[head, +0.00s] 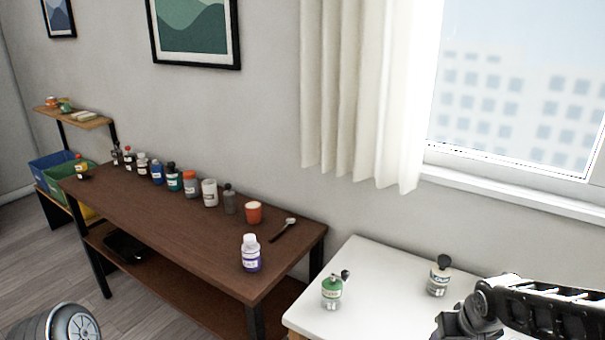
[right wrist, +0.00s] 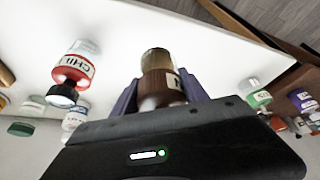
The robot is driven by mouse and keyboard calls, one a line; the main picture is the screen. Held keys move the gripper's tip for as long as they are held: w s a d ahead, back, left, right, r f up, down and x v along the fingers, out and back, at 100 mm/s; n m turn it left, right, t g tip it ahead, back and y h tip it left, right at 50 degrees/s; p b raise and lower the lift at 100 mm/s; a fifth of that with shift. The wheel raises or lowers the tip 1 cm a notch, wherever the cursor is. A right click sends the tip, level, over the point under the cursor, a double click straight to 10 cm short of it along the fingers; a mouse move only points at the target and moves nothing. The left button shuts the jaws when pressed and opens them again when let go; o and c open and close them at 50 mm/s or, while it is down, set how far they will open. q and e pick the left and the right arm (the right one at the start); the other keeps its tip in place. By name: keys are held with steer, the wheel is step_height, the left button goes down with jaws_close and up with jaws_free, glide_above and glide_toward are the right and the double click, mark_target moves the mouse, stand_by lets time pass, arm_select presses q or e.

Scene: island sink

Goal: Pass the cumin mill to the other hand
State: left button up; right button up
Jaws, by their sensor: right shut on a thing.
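In the right wrist view my right gripper (right wrist: 160,88) is shut on a brown, partly see-through mill (right wrist: 156,62), with one finger on each side of it. A pale label on the mill shows only in part, so I cannot read its name in full; I take it to be the cumin mill. White tabletop shows behind it; I cannot tell how high it is held. The mill and the right gripper do not show in the head view. My left gripper is not in view.
A white table (head: 370,315) bears a green mill (head: 332,291) and a dark-capped mill (head: 439,276). A red chili mill (right wrist: 74,68) shows in the wrist view. A brown table (head: 150,215) holds a row of jars, a purple-labelled bottle (head: 250,254) and a spoon (head: 283,230).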

steer(key=w+a+n, duration=0.1)
steer(key=w+a, duration=0.1)
steer(key=a, duration=0.5)
steer(key=w+a, duration=0.3)
steer(key=a, duration=0.5)
steer(key=shift+w+a+f+n+y, duration=0.2)
steer(key=shift+w+f+n+y, duration=0.15)
steer(key=shift+f+n+y, duration=0.1)
steer(key=s+a+r+n+y, duration=0.1)
steer(key=s+a+r+n, duration=0.1)
steer(key=a+n, duration=0.2)
steer(key=s+a+r+n+g+y, duration=0.1)
steer(key=s+a+r+n+y, duration=0.1)
steer(key=a, duration=0.8)
steer(key=shift+s+a+r+n, duration=0.3)
steer(key=shift+r+n, duration=0.35)
steer(key=shift+n, duration=0.3)
steer(key=w+a+f+n+g, duration=0.1)
steer(key=w+a+f+n, duration=0.2)
steer(key=w+f+n, duration=0.1)
steer(key=shift+a+f+n+g+y, duration=0.2)
steer(key=shift+f+n+g+y, duration=0.1)
steer(key=shift+f+y, duration=0.2)
